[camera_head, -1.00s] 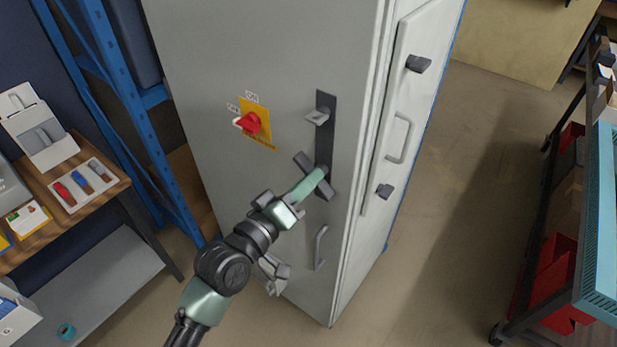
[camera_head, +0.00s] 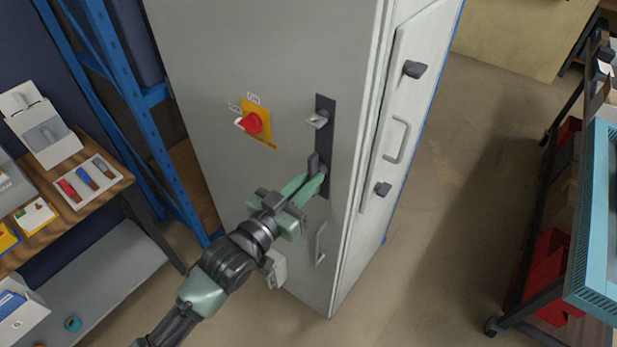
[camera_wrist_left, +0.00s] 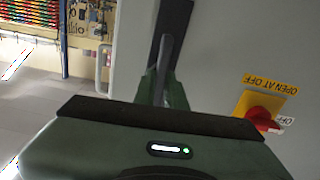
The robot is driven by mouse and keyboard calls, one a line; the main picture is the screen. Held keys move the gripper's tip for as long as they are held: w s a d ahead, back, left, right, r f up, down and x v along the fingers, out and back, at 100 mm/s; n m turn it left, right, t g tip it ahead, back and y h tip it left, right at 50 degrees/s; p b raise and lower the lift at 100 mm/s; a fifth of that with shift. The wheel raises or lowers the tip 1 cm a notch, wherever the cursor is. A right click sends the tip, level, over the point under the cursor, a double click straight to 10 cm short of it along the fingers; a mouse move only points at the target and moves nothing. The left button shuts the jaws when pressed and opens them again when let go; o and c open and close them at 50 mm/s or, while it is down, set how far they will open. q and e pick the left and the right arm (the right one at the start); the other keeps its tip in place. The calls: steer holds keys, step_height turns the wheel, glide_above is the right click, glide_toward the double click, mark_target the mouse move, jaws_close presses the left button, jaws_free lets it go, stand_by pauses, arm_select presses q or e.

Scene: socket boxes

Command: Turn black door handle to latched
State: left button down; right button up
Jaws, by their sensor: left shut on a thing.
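The black door handle (camera_head: 313,163) is on a dark vertical plate (camera_head: 326,135) on the front of the grey cabinet (camera_head: 215,60). It now stands nearly upright, close to in line with the plate. My left gripper (camera_head: 308,183) comes from the lower left and is shut on the handle, its green fingers hiding the handle's lower part and pivot. In the left wrist view the handle (camera_wrist_left: 166,55) rises between the fingers, against the dark plate (camera_wrist_left: 178,18). My right gripper is not in view.
A red rotary switch (camera_head: 252,122) on a yellow plate sits left of the handle. A grey hasp (camera_head: 317,120) juts out above it, and a pull handle (camera_head: 320,243) is below. A blue rack (camera_head: 120,80) stands left. A cart (camera_head: 590,220) stands right, beyond clear floor.

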arm_select(q)
steer(key=shift+f+m, duration=0.1)
steer(key=shift+m, duration=0.3)
steer(key=c, duration=1.5)
jaws_free()
steer(key=shift+o, duration=0.2)
steer(key=b+v, duration=0.2)
steer(key=v, duration=0.5)
steer(key=shift+s+a, duration=0.2)
steer(key=shift+s, duration=0.1)
